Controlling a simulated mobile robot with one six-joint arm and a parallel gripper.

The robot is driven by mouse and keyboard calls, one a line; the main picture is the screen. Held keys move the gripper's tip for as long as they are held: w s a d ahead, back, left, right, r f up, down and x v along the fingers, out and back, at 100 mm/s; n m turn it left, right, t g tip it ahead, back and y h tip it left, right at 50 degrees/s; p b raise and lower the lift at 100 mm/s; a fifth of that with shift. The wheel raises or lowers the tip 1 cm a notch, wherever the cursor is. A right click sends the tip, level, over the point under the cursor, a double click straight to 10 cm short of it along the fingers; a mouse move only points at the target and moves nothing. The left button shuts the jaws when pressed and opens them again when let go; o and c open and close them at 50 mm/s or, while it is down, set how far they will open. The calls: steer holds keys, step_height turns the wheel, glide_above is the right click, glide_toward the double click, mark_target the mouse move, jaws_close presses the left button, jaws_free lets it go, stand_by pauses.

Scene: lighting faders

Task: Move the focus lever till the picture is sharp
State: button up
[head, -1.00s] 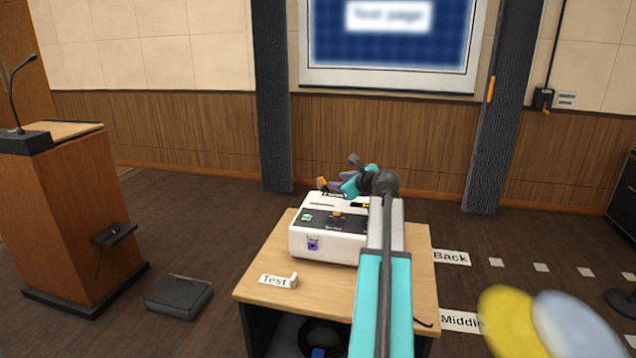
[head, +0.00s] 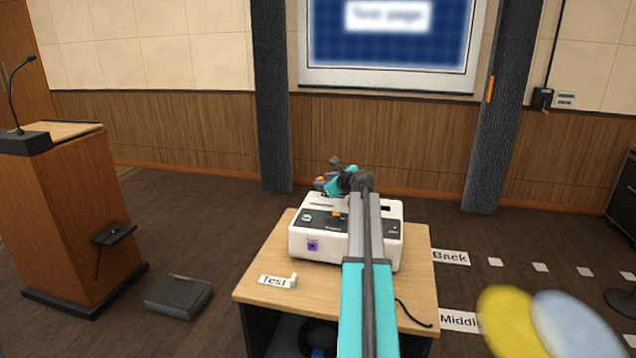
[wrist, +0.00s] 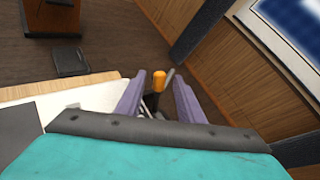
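The white projector (head: 300,240) sits on a wooden table. The focus lever (wrist: 159,80) has an orange knob and rises at the projector's far side; in the head view its orange tip (head: 320,181) shows beside my gripper (head: 326,183). In the wrist view my gripper (wrist: 157,98) is open, its two purple fingers on either side of the lever, with gaps showing. The lever's lower part is partly hidden. The picture (head: 390,35) on the wall screen is blurred; its "Test page" label is smeared.
A small orange slider (head: 337,214) is on the projector's top panel. A "Test" card (head: 274,281) lies on the table front. A lectern (head: 60,220) and a dark case (head: 179,295) stand left. A dark cable (head: 412,316) lies at the table's right.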

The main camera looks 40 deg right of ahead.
mark_target(322, 180)
steer(key=shift+x, duration=1.5)
jaws_close()
